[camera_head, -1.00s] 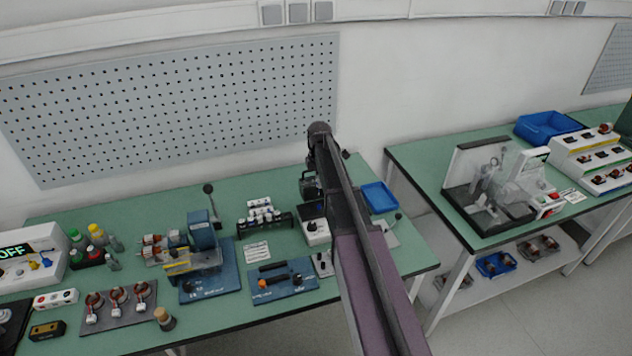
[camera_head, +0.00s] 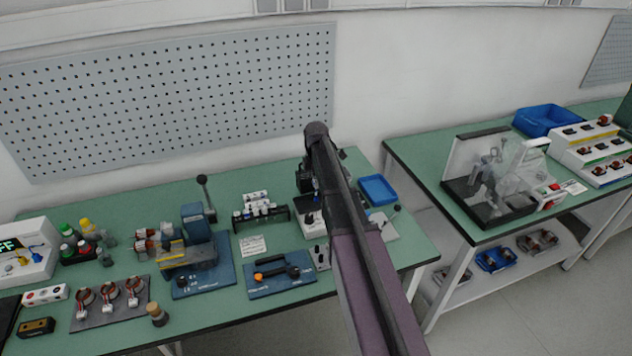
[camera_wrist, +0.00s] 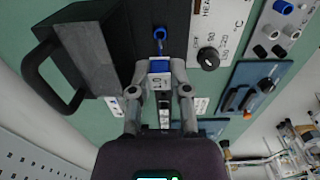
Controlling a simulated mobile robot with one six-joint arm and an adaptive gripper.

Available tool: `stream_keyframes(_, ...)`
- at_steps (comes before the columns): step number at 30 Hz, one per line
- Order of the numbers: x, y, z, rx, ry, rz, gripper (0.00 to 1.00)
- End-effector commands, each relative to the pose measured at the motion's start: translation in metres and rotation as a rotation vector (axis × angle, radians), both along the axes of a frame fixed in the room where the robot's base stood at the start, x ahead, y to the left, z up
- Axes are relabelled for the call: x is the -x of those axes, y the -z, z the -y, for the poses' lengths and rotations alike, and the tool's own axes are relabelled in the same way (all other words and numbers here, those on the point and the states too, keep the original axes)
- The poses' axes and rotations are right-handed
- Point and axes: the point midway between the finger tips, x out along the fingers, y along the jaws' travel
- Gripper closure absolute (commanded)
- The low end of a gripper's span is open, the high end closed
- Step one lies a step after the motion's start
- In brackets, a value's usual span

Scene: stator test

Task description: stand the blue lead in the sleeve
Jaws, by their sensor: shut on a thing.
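In the wrist view my gripper (camera_wrist: 160,76) is shut on a blue-and-white piece (camera_wrist: 159,67) between its fingertips. A blue lead end (camera_wrist: 159,34) sticks out straight ahead of that piece, over a dark surface; I cannot tell whether it touches anything. A blue sleeve-like ring (camera_wrist: 283,7) shows on a pale block (camera_wrist: 278,32) at the upper right, apart from my gripper. I cannot tell for sure which sleeve is the task's. In the head view my arm hides the gripper and what it holds.
A large dark unit with a black handle (camera_wrist: 46,78) lies close on the left in the wrist view. A white control panel with a knob (camera_wrist: 209,59) is close on the right. A tube rack (camera_head: 262,216) and blue tray (camera_head: 378,190) stand on the green bench.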

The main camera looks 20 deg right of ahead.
Motion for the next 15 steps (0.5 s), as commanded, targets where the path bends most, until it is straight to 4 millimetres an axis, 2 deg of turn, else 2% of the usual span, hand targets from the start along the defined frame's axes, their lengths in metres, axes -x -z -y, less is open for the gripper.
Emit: stream_keyframes(15,0.0000,0.0048,0.0000,0.000,0.000,0.000,1.00)
